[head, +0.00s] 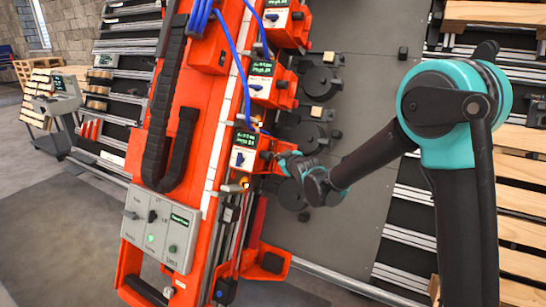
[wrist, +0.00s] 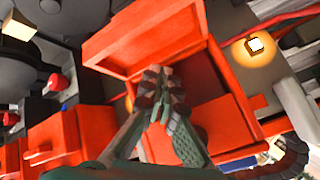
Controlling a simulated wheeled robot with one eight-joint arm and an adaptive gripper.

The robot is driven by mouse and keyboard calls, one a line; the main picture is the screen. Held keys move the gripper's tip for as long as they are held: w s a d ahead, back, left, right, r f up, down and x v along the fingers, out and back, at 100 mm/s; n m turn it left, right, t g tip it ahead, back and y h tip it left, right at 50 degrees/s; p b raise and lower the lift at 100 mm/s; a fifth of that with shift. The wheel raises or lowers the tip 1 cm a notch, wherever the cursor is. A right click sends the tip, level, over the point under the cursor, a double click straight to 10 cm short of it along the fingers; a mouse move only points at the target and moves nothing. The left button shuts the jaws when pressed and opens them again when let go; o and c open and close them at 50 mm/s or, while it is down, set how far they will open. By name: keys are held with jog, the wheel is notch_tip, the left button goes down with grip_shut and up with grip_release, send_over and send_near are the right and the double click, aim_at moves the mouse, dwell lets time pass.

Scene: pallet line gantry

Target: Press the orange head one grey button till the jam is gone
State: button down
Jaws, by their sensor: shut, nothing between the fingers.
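Several orange heads are stacked along the orange gantry in the head view, each with a small green display and a pale panel. The lowest orange head (head: 243,140) has a pale panel (head: 243,158) with a small dark control. My gripper (head: 270,155) is at the right side of this head. In the wrist view my gripper (wrist: 155,82) is shut and empty, its tips in front of an open-fronted orange housing (wrist: 150,35). I cannot tell whether the tips touch it. I cannot make out a grey button at the tips or which head is number one.
A grey control box (head: 160,228) with knobs, a small screen and a lit green light is low on the gantry. An amber lamp (wrist: 255,46) glows beside the housing. Blue cables (head: 237,60) hang above. Dark round discs (head: 320,83) lie right of the heads.

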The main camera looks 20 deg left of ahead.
jog(key=shift+d, duration=0.3)
jog(key=shift+s+d, duration=0.2)
jog(key=shift+d, duration=2.3)
